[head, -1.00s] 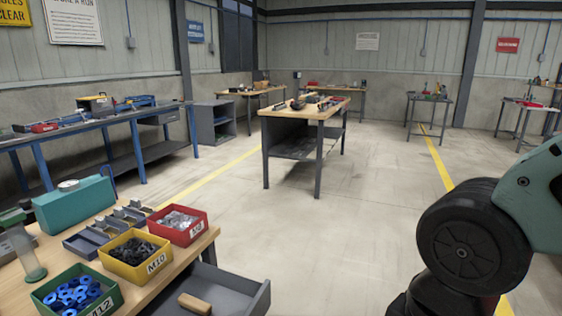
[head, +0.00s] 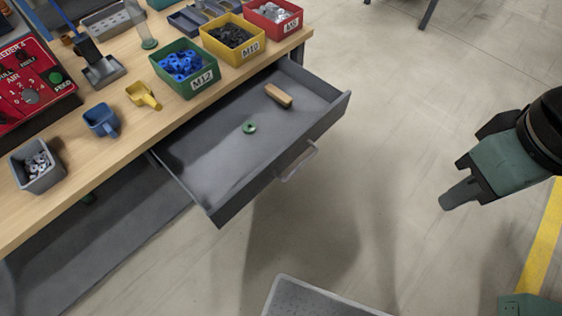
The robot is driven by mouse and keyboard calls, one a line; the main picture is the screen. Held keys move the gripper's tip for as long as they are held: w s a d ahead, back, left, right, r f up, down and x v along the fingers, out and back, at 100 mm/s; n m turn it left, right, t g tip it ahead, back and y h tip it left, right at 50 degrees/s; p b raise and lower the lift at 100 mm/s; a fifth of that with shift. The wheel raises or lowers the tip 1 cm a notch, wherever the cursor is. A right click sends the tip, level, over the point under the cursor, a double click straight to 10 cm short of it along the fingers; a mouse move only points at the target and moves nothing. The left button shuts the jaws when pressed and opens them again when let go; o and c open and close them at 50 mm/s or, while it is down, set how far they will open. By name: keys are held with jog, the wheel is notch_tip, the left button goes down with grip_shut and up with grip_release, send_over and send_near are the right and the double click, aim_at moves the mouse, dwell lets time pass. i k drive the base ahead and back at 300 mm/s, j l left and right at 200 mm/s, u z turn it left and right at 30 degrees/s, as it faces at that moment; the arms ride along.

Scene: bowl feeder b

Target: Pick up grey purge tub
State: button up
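A small square grey tub (head: 38,168) stands upright at the left of the wooden bench top, near its front edge. It holds several small metal pieces. I take it to be the grey purge tub. My gripper (head: 452,199) is at the right, over bare floor, far from the tub and pointing down to the left. Its fingertips overlap from this angle, so I cannot tell whether it is open or shut. Nothing shows in it.
An open grey drawer (head: 215,165) juts from the bench, holding a wooden block (head: 278,95) and a green ring (head: 249,128). A blue scoop (head: 101,120), a yellow scoop (head: 141,95) and a red feeder panel (head: 30,85) are near the tub.

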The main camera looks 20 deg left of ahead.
aim_at(35, 167)
jog(key=u, duration=2.5)
jog(key=j+z, duration=0.1)
jog(key=z, duration=0.7)
jog(key=j+z, duration=0.35)
jog(key=j, duration=0.15)
jog(key=j+z, duration=0.35)
jog(key=j, duration=0.2)
jog(key=j+z, duration=0.35)
jog(key=j, duration=0.15)
jog(key=k+j, duration=0.1)
jog(key=j, duration=0.25)
jog(key=k+j, duration=0.1)
jog(key=j, duration=0.25)
jog(key=j+z, duration=0.1)
jog(key=j, duration=0.25)
jog(key=k+j, duration=0.15)
jog(key=j, duration=0.15)
